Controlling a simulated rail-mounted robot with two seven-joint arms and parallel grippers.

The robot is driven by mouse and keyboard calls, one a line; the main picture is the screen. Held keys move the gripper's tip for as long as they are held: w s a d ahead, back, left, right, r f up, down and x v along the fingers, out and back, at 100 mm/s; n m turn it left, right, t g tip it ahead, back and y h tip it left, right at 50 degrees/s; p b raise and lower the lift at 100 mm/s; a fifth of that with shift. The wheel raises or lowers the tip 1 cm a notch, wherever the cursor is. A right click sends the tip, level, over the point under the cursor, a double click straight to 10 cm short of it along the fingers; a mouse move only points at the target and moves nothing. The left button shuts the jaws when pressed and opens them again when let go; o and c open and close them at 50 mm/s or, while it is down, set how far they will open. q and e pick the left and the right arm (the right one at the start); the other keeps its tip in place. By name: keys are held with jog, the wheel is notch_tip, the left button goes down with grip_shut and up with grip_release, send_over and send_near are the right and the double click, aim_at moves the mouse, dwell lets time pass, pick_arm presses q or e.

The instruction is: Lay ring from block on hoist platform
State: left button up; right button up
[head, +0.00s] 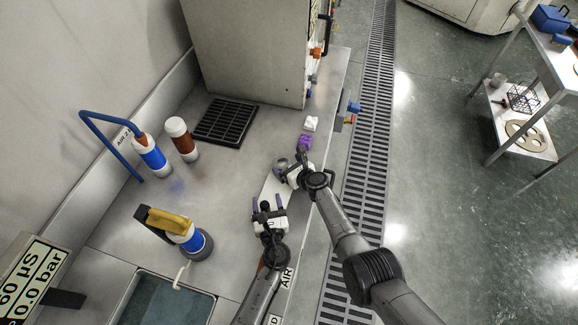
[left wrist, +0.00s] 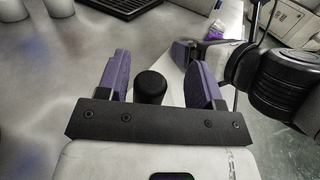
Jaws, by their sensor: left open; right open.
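My left gripper (head: 268,203) is open above a pale flat piece on the bench, fingers pointing away from me. In the left wrist view a black upright cylinder (left wrist: 150,87) shows between its purple fingers, and I cannot tell whether they touch it. My right gripper (head: 292,164) is just beyond, at the bench edge; its jaw gap is unclear in the picture. A grey round piece (head: 281,164) shows beside it. A small purple piece (head: 305,143) and a small white block (head: 311,123) lie beyond the right gripper. I cannot make out a ring or the hoist platform for certain.
A yellow-handled blue and white tool (head: 180,228), a brown-and-white bottle (head: 182,140), a blue-labelled bottle (head: 152,157) and a black grate (head: 225,122) are on the bench. A basin (head: 165,300) is at the front. A cart (head: 520,130) stands far right.

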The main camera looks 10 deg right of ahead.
jog(key=shift+s+f, duration=0.3)
jog(key=shift+f, duration=0.2)
jog(key=shift+f+b, duration=0.3)
jog(key=shift+b, duration=0.05)
jog(key=shift+s+d+r, duration=0.1)
jog(key=shift+d+r, duration=0.05)
jog(key=shift+r, duration=0.2)
jog(key=v, duration=1)
jog(key=shift+s+r, duration=0.25)
jog(key=shift+s, duration=0.2)
jog(key=shift+s+r, duration=0.2)
jog(key=shift+s, duration=0.1)
jog(key=shift+r, duration=0.1)
